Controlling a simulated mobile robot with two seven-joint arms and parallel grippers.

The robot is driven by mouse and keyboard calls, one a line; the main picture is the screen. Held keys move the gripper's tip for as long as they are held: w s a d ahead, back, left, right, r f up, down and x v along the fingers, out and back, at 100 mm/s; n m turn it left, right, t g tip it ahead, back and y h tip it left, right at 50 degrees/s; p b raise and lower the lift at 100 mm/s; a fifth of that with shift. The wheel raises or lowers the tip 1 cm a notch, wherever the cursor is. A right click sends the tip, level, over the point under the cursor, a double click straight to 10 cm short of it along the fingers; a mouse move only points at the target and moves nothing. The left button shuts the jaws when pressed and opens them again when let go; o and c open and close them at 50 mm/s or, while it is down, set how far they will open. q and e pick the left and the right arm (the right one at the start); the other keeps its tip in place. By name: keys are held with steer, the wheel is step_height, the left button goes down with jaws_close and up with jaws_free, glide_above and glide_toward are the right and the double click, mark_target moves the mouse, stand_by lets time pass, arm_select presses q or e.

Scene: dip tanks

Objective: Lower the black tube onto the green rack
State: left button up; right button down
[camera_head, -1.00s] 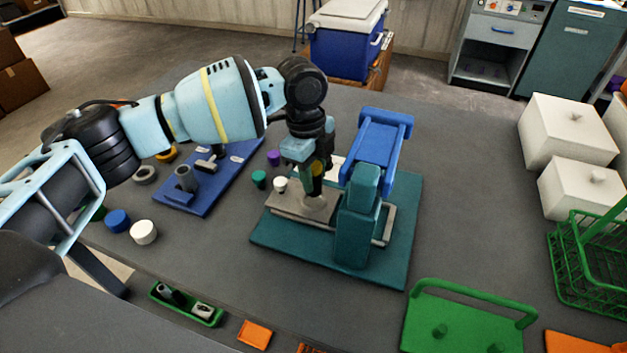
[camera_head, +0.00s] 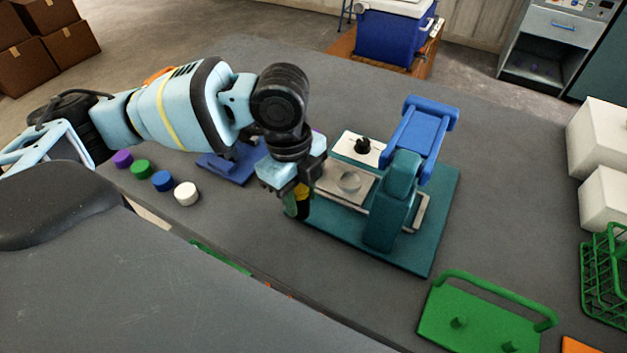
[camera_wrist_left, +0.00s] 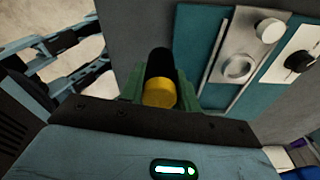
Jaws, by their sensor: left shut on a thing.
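My left gripper (camera_head: 300,192) is shut on the black tube, which has a yellow end. In the left wrist view the black tube (camera_wrist_left: 160,64) stands between the green fingers, its yellow end toward the camera. In the head view the gripper covers most of it, at the left edge of the teal base. A green rack (camera_head: 455,338) with a raised handle and short pegs lies at the lower right, well apart from the tube. No tube is seen on its visible pegs. My right gripper is not in view.
The teal fixture (camera_head: 392,215) with a metal plate (camera_head: 345,184) and a blue upper part stands right of my left gripper. Several round caps lie at the left. A green wire basket (camera_head: 606,285) and white boxes stand at the right. Bare grey table lies in front of the fixture.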

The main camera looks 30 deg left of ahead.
arm_select(q)
steer(key=shift+s+a, duration=0.1)
steer(key=shift+s, duration=0.25)
steer(key=n, duration=0.5)
steer(key=shift+s+a+f+n+t, duration=0.2)
steer(key=shift+n+t, duration=0.1)
steer(key=shift+t, duration=0.1)
steer(key=n, duration=0.4)
steer(key=shift+s+a+f+n, duration=0.1)
steer(key=shift+a+f+n, duration=0.05)
steer(key=shift+n, duration=0.15)
steer(key=n, duration=0.3)
steer(key=n+y, duration=0.1)
steer(key=n, duration=0.3)
steer(key=n+t, duration=0.1)
steer(key=n, duration=0.2)
steer(key=shift+s+a+f, duration=0.25)
steer(key=shift+s+a, duration=0.1)
steer(key=shift+d, duration=0.1)
